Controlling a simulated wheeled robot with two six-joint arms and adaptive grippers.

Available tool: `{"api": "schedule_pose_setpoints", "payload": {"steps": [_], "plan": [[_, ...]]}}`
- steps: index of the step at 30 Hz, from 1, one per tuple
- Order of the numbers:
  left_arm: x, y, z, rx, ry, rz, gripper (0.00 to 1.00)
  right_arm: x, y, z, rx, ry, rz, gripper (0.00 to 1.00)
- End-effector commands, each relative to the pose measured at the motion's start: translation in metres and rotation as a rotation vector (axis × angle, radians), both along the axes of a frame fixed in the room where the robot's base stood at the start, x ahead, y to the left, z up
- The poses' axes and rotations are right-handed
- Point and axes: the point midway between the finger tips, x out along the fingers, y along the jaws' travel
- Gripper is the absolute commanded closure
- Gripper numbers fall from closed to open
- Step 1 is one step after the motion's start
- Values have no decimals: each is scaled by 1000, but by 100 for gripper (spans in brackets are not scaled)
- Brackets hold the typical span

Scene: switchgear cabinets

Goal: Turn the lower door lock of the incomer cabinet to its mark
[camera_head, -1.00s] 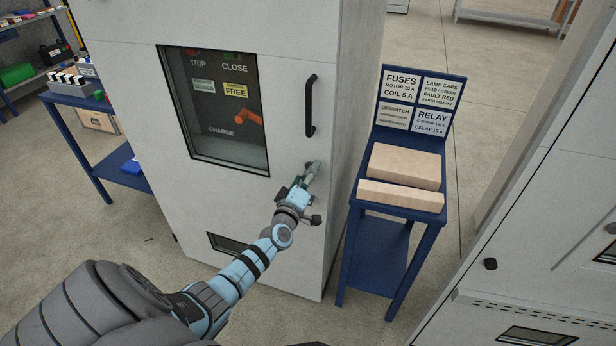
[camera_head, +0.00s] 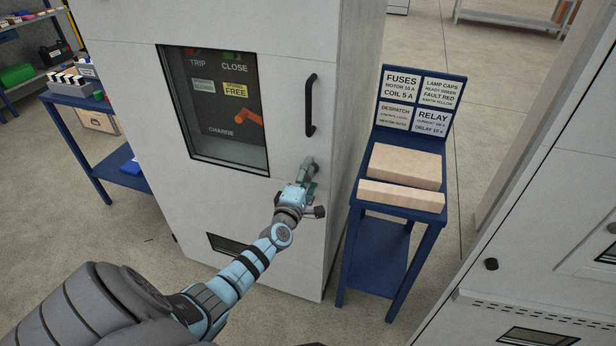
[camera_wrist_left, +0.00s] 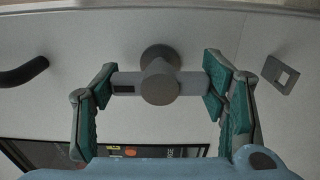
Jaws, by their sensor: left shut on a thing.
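The incomer cabinet (camera_head: 130,90) is tall and light grey, with its door closed. Its lower door lock (camera_head: 308,165) sits below the door handle, near the right edge of the door. In the left wrist view the lock (camera_wrist_left: 160,82) is a grey round hub with a crossbar, which has a dark patch on its left part. My left gripper (camera_head: 304,182) is at the lock. In the left wrist view its teal-padded fingers are shut on the two ends of the crossbar. I cannot make out a mark for the lock. My right gripper is not in view.
A black door handle (camera_head: 311,105) is above the lock, and a window (camera_head: 215,110) is to its left. A blue stand (camera_head: 365,207) with boxes is close on the right. A square plate (camera_wrist_left: 281,75) is beside the lock in the wrist view. Another cabinet (camera_head: 540,240) stands at right.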

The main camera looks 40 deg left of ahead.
Motion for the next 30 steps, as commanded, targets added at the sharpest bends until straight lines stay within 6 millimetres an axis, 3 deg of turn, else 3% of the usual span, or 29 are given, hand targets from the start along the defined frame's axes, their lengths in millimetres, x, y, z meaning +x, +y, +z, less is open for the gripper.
{"api": "schedule_pose_setpoints", "payload": {"steps": [8, 9, 13, 23, 26, 30], "plan": [[0, -1, 0, -5, -1, -1, 62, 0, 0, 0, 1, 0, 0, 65], [0, -1, 0, -5, -1, -1, 31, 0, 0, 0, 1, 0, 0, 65], [0, 0, 0, -3, 0, 0, 13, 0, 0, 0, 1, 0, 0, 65], [-2, 0, 0, -1, 0, 1, 13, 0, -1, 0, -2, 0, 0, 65], [-13, -4, -1, -1, -1, 0, 13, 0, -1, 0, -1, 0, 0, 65], [-46, -16, -1, -2, 0, -2, 13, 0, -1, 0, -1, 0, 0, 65]]}}
